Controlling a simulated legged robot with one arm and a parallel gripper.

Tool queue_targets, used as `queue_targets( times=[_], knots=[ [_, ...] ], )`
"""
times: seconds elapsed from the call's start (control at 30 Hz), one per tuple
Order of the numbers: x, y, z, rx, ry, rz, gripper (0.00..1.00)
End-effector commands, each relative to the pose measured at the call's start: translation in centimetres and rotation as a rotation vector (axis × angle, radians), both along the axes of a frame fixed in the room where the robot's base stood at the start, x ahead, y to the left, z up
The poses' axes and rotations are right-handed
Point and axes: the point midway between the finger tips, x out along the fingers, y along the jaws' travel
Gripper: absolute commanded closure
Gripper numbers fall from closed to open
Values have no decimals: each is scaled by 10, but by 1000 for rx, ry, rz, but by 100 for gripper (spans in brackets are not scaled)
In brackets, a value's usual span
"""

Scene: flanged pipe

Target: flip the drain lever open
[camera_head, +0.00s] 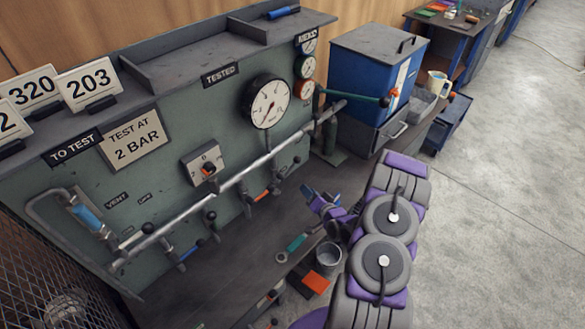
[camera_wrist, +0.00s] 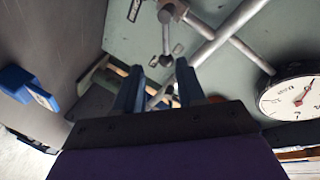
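A test bench panel (camera_head: 150,185) carries a long grey pipe (camera_head: 235,180) with several small valve levers along it. One lever has a black ball knob (camera_head: 147,228) at the left, another a dark knob (camera_head: 210,215) near the middle; an orange-handled one (camera_head: 262,195) hangs further right. I cannot read a drain label, so I cannot tell which lever is the drain one. My gripper (camera_head: 328,208) is right of the levers, in front of the panel. In the wrist view my gripper (camera_wrist: 158,75) has its two blue fingers apart with nothing held. A ball-ended lever (camera_wrist: 166,60) shows beyond the fingertips.
A large pressure gauge (camera_head: 267,103) sits above the pipe. A grey bucket (camera_head: 328,257), a teal-handled tool (camera_head: 292,246) and an orange item (camera_head: 315,282) lie below my gripper. A blue cabinet (camera_head: 365,85) stands at the back right. Open floor (camera_head: 490,200) is at the right.

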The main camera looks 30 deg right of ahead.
Motion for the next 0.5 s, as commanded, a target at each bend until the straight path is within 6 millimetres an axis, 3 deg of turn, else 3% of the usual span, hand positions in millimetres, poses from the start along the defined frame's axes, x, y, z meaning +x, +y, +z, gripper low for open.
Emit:
queue_targets(
  times=[0.03, 0.27, 0.5],
  knots=[
    [-7, 1, -9, 40, -35, -20, 61],
    [-22, 1, -11, 144, -174, -77, 61],
    [-17, 0, -10, 158, -200, -85, 61]
  ],
)
